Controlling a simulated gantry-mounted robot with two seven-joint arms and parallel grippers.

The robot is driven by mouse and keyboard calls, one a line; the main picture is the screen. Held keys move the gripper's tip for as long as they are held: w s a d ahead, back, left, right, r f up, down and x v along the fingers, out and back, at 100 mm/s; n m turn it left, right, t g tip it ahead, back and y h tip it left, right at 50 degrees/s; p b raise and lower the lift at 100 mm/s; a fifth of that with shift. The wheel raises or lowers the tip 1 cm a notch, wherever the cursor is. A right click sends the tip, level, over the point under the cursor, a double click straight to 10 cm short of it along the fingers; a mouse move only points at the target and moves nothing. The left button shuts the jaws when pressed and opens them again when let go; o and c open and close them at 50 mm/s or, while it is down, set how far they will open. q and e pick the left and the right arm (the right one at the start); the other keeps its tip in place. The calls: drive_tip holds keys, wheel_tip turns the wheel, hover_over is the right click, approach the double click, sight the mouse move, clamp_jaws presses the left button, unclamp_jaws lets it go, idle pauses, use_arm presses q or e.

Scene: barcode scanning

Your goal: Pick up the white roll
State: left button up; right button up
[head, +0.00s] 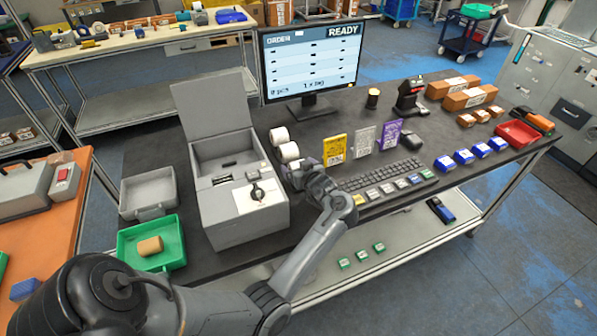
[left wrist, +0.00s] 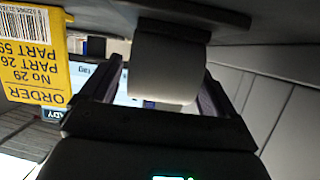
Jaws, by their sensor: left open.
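In the left wrist view, a white roll (left wrist: 165,68) lies between the two open fingers of my left gripper (left wrist: 160,82), with a finger on each side. I cannot tell whether the fingers touch it. My right gripper is not in view.
The grey box (head: 240,218) stands close left of the gripper. A yellow order card (head: 334,150) stands close right, also in the left wrist view (left wrist: 32,55). The keyboard (head: 385,178) and monitor (head: 311,65) are nearby. A green tray (head: 172,262) holds a tan roll (head: 150,246).

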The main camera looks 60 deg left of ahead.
use_arm(q)
drive_tip(key=c, duration=1.1)
drive_tip(key=shift+r, duration=0.15)
